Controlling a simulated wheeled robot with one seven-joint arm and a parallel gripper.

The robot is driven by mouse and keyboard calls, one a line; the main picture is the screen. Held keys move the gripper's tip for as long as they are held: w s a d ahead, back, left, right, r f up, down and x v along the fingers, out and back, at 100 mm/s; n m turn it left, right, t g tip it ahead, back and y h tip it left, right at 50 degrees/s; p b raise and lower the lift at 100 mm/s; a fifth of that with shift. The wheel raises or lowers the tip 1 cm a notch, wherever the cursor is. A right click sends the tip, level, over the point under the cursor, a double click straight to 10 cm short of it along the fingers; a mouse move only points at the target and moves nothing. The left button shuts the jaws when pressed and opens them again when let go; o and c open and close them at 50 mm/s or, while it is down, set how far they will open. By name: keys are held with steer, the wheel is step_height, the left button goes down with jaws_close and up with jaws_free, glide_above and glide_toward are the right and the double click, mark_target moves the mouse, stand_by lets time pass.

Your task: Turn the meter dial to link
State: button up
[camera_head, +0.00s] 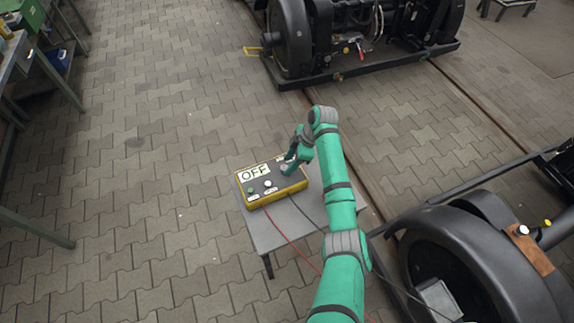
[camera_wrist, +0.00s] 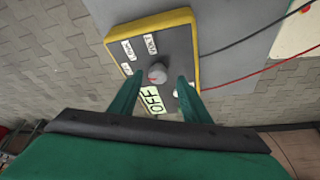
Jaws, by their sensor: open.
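The meter is a yellow-edged box with a dark grey face (camera_head: 271,188), lying on a small grey table. Its display (camera_head: 254,172) reads OFF. The OFF display (camera_wrist: 152,100) is partly seen between the fingers. Two white labels lie beyond the dial; one reads VOLT (camera_wrist: 150,44), the other seems to read LINK (camera_wrist: 128,50). My gripper (camera_wrist: 159,82) is open, its fingers on either side of the dial, with no clear contact.
The small grey table (camera_head: 271,235) has bare room in front of the meter. A red cable (camera_head: 287,238) and a dark one run off the meter. A green button (camera_head: 251,190) and a white button (camera_head: 267,184) sit on its face. A wheeled bogie (camera_head: 455,255) stands close at right.

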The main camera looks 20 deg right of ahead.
mark_target(284, 170)
steer(key=shift+w+x, duration=0.2)
steer(key=shift+x, duration=1.05)
steer(key=shift+a+r, duration=0.1)
steer(key=shift+a, duration=0.05)
steer(key=c, duration=1)
steer(key=shift+c, duration=0.2)
